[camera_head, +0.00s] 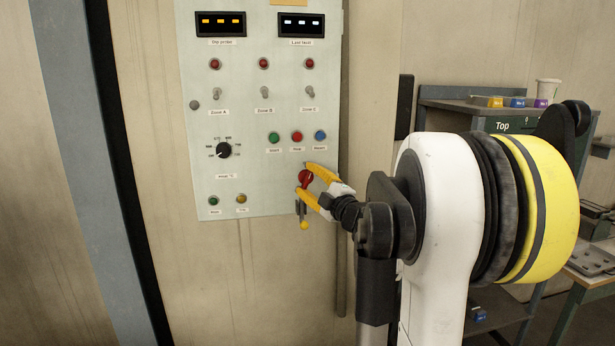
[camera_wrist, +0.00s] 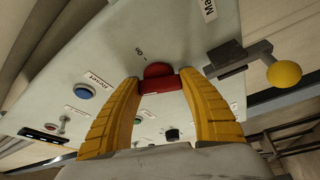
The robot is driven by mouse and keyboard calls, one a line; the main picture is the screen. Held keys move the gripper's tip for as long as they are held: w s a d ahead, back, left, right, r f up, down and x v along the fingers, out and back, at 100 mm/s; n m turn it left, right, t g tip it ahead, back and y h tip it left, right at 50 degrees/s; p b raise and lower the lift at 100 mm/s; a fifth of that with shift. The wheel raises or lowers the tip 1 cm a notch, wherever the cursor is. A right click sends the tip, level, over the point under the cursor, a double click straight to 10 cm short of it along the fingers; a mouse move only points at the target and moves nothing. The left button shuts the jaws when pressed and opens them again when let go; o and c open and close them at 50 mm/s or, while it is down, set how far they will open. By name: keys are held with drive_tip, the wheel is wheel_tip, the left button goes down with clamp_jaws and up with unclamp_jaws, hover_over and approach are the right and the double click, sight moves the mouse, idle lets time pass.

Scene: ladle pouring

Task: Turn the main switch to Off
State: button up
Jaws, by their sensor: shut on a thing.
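The main switch (camera_head: 304,178) is a red rotary knob at the lower right of the pale control panel (camera_head: 250,180). In the wrist view the red knob (camera_wrist: 157,82) sits between the tips of my two yellow fingers. My gripper (camera_head: 305,177) is shut on the knob from the right side. The fingertips hide part of the knob and its labels. A mark beside it in the wrist view looks like "On" or "no"; I cannot read it surely. Which way the knob points is not clear.
A lever with a yellow ball (camera_head: 304,225) hangs just below the switch, close to my lower finger. Stop button (camera_head: 297,136) and blue button (camera_head: 320,135) sit above. A dark cabinet (camera_head: 500,125) with small cups stands at the right.

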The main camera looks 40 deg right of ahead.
drive_tip(key=shift+n+g+y+p, duration=0.5)
drive_tip(key=shift+n+g+p, duration=0.3)
drive_tip(key=shift+n, duration=1.4)
drive_tip(key=o, duration=1.2)
